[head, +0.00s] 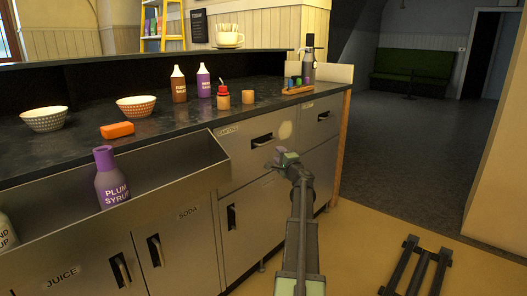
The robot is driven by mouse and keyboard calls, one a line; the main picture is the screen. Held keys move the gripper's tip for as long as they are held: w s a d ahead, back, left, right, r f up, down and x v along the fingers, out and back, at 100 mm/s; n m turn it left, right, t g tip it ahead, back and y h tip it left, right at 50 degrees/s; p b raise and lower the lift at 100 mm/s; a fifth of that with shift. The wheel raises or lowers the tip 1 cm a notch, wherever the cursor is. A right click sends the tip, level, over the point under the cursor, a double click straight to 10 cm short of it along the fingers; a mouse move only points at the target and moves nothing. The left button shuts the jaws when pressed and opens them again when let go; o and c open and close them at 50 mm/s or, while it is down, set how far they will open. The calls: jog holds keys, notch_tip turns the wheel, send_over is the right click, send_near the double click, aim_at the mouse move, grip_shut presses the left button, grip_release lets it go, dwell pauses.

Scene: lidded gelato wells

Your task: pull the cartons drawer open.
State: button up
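The cartons drawer (236,150) is a grey metal front under the dark counter, right of the sink-like trough. Its small label near the upper left seems to read CARTONS. Its dark bar handle (262,138) is toward the right of the front. The drawer looks shut, flush with the cabinet. My gripper (284,154) is in front of the cabinet, just right of and slightly below that handle in the picture. It appears apart from the handle, though depth is hard to judge. Its fingers are small and partly merged with my wrist, so their opening is unclear.
Another drawer (318,130) with its own handle is to the right. Cabinet doors marked SODA (176,232) and JUICE (78,268) are at left. Bottles, bowls and cups stand on the counter (160,142). A dark rack-like frame (416,270) lies on the floor at right.

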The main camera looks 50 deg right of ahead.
aim_at(269, 143)
jog(key=p+x, duration=0.1)
jog(key=x, duration=0.9)
jog(key=shift+w+d+r+p, duration=0.1)
jog(key=shift+w+p, duration=0.15)
jog(key=shift+p, duration=0.15)
grip_shut()
